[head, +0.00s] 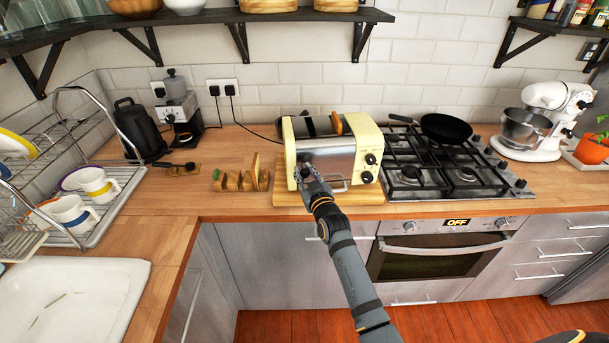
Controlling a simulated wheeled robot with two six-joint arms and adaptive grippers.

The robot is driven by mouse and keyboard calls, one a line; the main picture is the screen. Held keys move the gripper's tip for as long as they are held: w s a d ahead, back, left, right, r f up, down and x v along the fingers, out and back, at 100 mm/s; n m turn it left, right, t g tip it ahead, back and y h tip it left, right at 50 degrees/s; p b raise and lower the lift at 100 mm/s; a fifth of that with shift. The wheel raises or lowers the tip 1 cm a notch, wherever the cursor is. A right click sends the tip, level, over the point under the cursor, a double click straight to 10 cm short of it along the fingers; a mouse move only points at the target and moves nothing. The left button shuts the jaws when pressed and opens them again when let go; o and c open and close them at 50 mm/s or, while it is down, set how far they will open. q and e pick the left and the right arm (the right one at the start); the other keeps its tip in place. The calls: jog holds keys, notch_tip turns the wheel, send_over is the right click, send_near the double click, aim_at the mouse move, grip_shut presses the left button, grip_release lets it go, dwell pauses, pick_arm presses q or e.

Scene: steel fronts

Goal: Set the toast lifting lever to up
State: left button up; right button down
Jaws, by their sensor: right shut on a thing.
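The cream and steel toaster (327,150) stands on a wooden board (350,197) on the counter, left of the hob. A brown slice (337,124) sticks up from its top. Two dark knobs (369,168) are at the right of its front. My right gripper (309,174) is at the left part of the toaster's front, its arm coming up from below. It is shut at the toast lifting lever, which its fingers mostly hide, so the lever's exact height is hard to tell. My left gripper is not in view.
A wooden toast rack (238,183) is left of the toaster. The gas hob (455,170) with a black pan (446,128) is to the right. A shelf (250,15) hangs above. A dish rack (110,200) and sink are at left.

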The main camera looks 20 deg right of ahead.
jog(key=shift+r, duration=0.85)
jog(key=c, duration=1.3)
grip_release()
jog(key=shift+c, duration=0.2)
jog(key=o, duration=0.3)
jog(key=shift+s+r, duration=0.1)
jog(key=shift+s, duration=0.1)
jog(key=shift+s+f, duration=0.2)
jog(key=shift+s, duration=0.1)
jog(key=s, duration=1.1)
jog(key=shift+s+d, duration=0.15)
